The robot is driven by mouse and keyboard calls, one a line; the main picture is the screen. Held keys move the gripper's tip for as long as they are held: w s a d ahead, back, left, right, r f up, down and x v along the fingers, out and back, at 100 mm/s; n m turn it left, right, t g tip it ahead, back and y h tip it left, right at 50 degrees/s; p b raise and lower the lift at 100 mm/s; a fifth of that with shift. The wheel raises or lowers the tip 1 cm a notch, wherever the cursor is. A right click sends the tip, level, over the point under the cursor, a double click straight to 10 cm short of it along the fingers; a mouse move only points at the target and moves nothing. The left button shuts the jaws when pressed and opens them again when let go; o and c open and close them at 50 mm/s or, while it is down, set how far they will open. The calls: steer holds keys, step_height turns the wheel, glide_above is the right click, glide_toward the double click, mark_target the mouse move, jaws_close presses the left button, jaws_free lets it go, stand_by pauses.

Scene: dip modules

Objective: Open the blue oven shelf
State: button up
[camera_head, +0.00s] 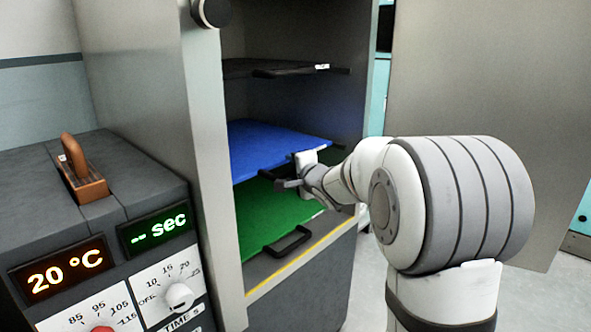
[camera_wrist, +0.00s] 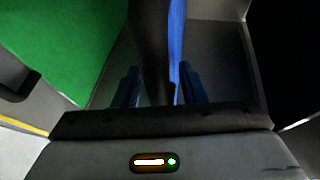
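The blue oven shelf (camera_head: 272,143) lies flat inside the open oven, between a black shelf above and a green shelf below. My gripper (camera_head: 294,178) is at its front right edge, and the shelf's handle is hidden behind it in the head view. In the wrist view, the two blue fingers of my gripper (camera_wrist: 160,88) stand apart. A dark bar (camera_wrist: 150,45), which looks like the handle, and the thin edge of the blue shelf (camera_wrist: 177,35) run between them. Small gaps seem to show beside the fingers, so I see no firm grip.
The green shelf (camera_head: 262,218) with its black handle (camera_head: 288,242) is just below my gripper. The black shelf (camera_head: 265,68) is above. The open oven door (camera_head: 480,70) stands to the right. A control box (camera_head: 100,205) with dials stands at the left.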

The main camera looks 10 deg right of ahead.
steer(key=shift+c, duration=0.4)
jaws_close()
